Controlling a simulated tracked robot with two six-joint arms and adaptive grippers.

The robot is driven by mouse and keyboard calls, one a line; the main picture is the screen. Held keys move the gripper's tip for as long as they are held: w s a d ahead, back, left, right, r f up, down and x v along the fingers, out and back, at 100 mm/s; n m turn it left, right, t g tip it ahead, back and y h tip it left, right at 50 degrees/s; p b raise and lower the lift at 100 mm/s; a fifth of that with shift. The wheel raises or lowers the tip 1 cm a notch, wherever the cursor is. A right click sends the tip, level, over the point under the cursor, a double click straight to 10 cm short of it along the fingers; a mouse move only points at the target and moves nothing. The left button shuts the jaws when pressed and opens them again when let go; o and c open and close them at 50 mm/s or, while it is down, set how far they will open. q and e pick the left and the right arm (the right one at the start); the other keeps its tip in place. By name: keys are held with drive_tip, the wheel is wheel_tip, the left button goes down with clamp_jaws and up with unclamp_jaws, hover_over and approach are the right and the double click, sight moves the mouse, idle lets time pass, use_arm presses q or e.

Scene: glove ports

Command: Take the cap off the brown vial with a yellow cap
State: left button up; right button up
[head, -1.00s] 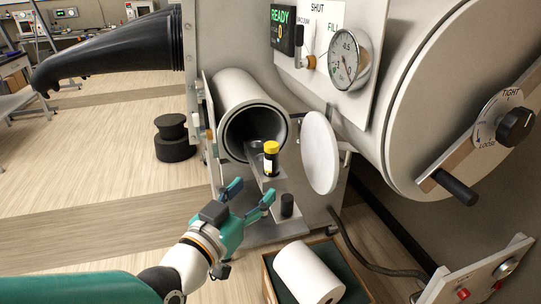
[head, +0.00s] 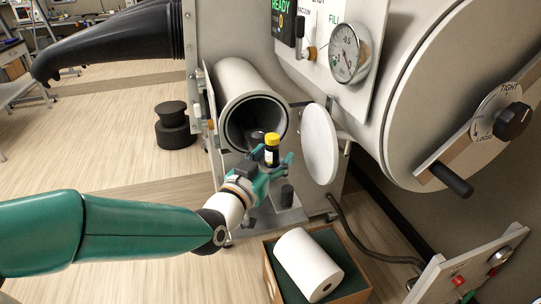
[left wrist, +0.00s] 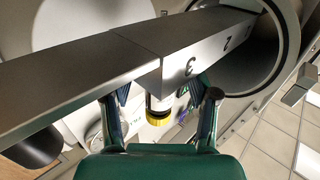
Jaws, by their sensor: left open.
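The brown vial (head: 271,157) with its yellow cap (head: 272,139) stands upright at the near end of a grey numbered slide, in front of the open round port. The cap is on it. My left gripper (head: 274,161) is open around the vial's level, with a finger on each side. In the left wrist view the vial (left wrist: 160,103) and yellow cap (left wrist: 158,119) appear upside down between the open fingers (left wrist: 161,98), with space on both sides. I cannot tell exactly how far the fingers reach past the vial. My right gripper is not in view.
The port tube (head: 255,120) opens behind the vial, and its round white door (head: 319,145) stands open at the right. The grey slide (left wrist: 85,75) lies close beyond the fingers. A small black peg (head: 287,195) stands below. A wooden box (head: 270,275) holds a white roll (head: 307,266).

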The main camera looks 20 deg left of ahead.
sight(272, 137)
use_arm(q)
drive_tip(key=shift+c, duration=0.2)
drive_tip(key=c, duration=1)
drive_tip(key=shift+r, duration=0.1)
wheel_tip(272, 137, up, 13)
drive_tip(key=shift+f+p, duration=0.2)
drive_tip(key=shift+p, duration=0.85)
wheel_tip(272, 137, up, 7)
drive_tip(key=p, duration=0.3)
drive_tip(key=shift+r, duration=0.1)
